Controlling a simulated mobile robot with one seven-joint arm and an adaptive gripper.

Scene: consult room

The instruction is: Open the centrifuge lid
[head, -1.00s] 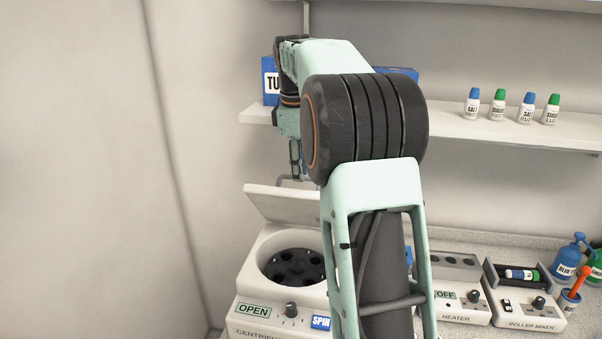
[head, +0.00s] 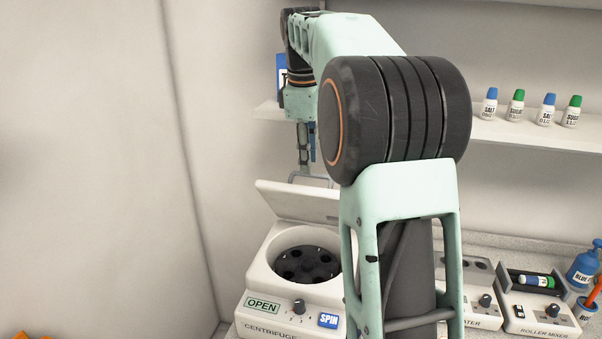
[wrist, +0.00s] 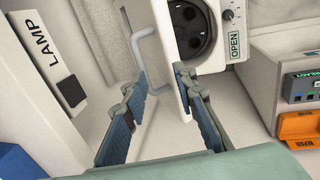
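The white centrifuge (head: 262,277) stands on the counter, with a green "OPEN" label and a blue SPIN button on its front. Its lid (head: 297,201) is raised behind the bowl, and the dark rotor (head: 306,265) is exposed. In the wrist view the lid (wrist: 167,55) is nearly edge-on, with its grey handle (wrist: 143,52) on the left side. My gripper (head: 304,158) hangs just above the handle in the head view. In the wrist view my gripper (wrist: 162,88) is open and empty, its right fingertip close to the lid's edge. I cannot tell whether they touch.
A heater (head: 482,310) and a roller mixer (head: 538,314) stand right of the centrifuge. A shelf (head: 500,130) with several small bottles runs behind. A lamp box (wrist: 45,60) and an orange bin (wrist: 299,125) show in the wrist view.

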